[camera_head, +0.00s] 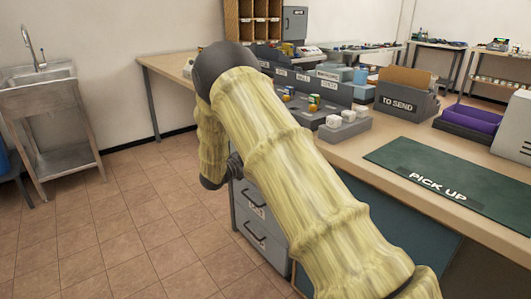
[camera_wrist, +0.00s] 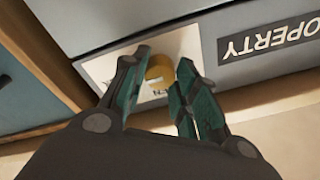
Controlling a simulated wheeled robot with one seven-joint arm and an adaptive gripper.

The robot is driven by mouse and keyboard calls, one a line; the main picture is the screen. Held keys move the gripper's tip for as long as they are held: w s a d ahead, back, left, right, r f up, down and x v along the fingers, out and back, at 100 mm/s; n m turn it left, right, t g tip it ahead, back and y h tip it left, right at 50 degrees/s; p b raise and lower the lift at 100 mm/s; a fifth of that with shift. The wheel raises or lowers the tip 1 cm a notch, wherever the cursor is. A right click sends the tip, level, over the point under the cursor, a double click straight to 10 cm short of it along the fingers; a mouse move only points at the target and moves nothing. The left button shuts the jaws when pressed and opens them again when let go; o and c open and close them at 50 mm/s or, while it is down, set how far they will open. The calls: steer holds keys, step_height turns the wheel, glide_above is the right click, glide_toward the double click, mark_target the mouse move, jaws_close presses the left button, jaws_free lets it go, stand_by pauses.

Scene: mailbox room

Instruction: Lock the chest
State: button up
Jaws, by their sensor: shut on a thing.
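In the wrist view, the grey chest front (camera_wrist: 255,75) fills the upper part, with a dark label (camera_wrist: 275,45) reading upside down "OPERTY". A pale plate (camera_wrist: 187,48) on the front carries a round golden knob (camera_wrist: 160,70). My gripper (camera_wrist: 164,58) has its two dark green fingers on either side of the knob and is shut on it. The fingers cover part of the plate and its lettering. In the head view, my sleeved arm hides my gripper and this part of the chest.
Grey drawers with dark handles (camera_head: 262,242) stand beneath the wooden table (camera_head: 390,160). The table holds a green "PICK UP" mat (camera_head: 430,172), a "TO SEND" box (camera_head: 405,103) and grey trays. A sink (camera_head: 45,90) stands at left. The tiled floor (camera_head: 130,220) between is clear.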

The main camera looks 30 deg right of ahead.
steer(key=shift+f, duration=0.1)
steer(key=o, duration=1)
steer(key=shift+o, duration=0.2)
steer(key=shift+a, duration=0.1)
steer(key=a+f, duration=0.1)
steer(key=a, duration=1)
steer(key=shift+s+a+f, duration=0.15)
steer(key=shift+s+a, duration=0.2)
steer(key=shift+s, duration=0.1)
